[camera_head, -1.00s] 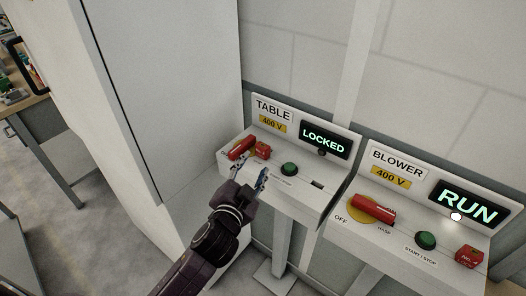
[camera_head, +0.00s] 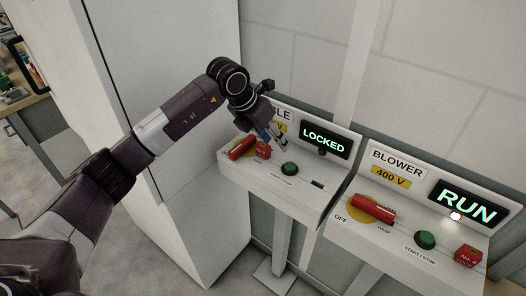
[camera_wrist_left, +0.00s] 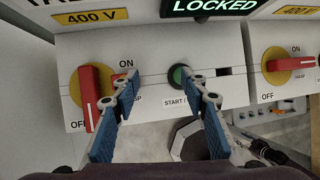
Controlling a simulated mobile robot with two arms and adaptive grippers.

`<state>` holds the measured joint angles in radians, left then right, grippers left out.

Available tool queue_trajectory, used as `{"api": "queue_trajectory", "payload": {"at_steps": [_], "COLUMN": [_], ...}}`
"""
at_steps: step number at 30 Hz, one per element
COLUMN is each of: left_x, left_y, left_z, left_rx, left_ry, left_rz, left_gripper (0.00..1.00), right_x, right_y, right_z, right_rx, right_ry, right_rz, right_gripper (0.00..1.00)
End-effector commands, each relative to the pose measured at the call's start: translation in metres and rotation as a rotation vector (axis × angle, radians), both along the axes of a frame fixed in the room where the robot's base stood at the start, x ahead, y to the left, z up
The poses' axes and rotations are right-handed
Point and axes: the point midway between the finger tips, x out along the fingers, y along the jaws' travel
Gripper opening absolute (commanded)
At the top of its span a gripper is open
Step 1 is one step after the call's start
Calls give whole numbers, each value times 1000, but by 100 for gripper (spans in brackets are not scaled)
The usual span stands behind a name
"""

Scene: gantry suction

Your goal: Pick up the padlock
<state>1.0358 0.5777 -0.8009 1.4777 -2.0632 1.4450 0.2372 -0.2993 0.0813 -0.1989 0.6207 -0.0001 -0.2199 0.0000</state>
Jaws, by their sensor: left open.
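A small red padlock-like block (camera_head: 263,149) sits on the TABLE switch panel beside the red switch handle (camera_head: 241,147). In the left wrist view this block (camera_wrist_left: 126,64) is partly hidden behind the left finger. A second red block, marked with a number, (camera_head: 468,256) sits at the right end of the BLOWER panel. My left gripper (camera_head: 275,140) is open and empty, just above the TABLE panel and close to the first block. In the left wrist view its fingers (camera_wrist_left: 162,88) spread either side of the green button (camera_wrist_left: 179,77). My right gripper is not in view.
The TABLE panel's display (camera_head: 325,138) reads LOCKED; the BLOWER display (camera_head: 467,205) reads RUN. The BLOWER panel has a red handle (camera_head: 373,209) and a green button (camera_head: 425,240). A tall white cabinet (camera_head: 170,90) stands left of the panels.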

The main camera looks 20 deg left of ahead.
Motion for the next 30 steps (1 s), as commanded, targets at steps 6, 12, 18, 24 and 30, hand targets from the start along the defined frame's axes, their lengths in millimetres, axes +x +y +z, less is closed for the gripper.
{"api": "queue_trajectory", "payload": {"at_steps": [6,12,18,24,30], "left_x": [6,13,19,28,30], "left_y": [51,49,44,40,40], "left_z": [5,-14,-32,-57,-64], "left_rx": [155,159,156,155,156], "left_ry": [27,30,31,28,25], "left_rz": [71,74,73,72,71], "left_gripper": [41,41,41,41,41], "right_x": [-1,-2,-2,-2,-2], "right_y": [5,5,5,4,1], "right_z": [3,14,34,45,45], "right_rx": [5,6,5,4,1], "right_ry": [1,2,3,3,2], "right_rz": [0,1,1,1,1], "right_gripper": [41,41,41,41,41]}}
